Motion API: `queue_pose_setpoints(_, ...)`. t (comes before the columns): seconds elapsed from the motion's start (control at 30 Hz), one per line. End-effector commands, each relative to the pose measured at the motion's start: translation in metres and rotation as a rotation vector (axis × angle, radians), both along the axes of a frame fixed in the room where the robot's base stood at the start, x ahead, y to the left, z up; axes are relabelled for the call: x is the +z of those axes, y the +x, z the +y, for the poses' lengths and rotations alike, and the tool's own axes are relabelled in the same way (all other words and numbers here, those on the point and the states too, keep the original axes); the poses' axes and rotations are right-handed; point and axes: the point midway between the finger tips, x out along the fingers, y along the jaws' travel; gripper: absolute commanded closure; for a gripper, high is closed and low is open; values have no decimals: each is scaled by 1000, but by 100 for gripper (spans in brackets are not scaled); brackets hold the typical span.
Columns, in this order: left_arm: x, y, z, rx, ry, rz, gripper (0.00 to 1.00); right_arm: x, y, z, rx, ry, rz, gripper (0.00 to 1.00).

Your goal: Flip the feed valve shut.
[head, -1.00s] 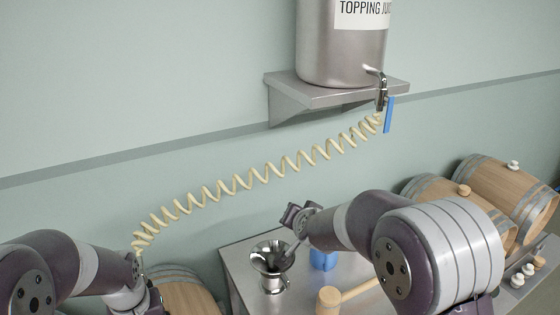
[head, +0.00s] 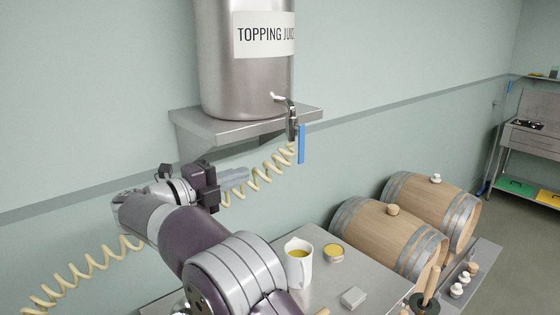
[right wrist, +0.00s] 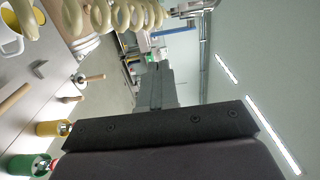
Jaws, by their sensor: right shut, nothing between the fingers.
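The feed valve (head: 292,122) is a metal tap at the foot of the steel vat (head: 222,80) marked "TOPPING JUI…". Its flat blue handle (head: 301,144) hangs straight down beside the tap. The blue handle also shows as a bar near the top of the right wrist view (right wrist: 173,31). A cream coiled hose (head: 265,172) runs from below the tap down to the left. My right gripper (head: 246,174) is shut and empty, left of and slightly below the handle, apart from it, and overlaps the hose in the head view. My left gripper is out of view.
The vat stands on a steel wall shelf (head: 240,124). Below is a steel table (head: 330,285) with a white jug (head: 299,262), a small tub (head: 333,253) and a grey block (head: 353,297). Wooden barrels (head: 390,240) lie to the right. The space right of the handle is clear.

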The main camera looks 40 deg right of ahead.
Motion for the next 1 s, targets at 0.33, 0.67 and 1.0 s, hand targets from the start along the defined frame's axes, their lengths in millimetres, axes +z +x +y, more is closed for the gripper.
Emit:
queue_pose_setpoints(0.33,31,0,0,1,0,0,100,7,4,-57,-4,-1,2,100)
queue_pose_setpoints(0.67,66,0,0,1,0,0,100,6,10,-121,-1,0,3,100)
queue_pose_setpoints(1.0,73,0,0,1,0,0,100,0,12,-139,2,0,1,100)
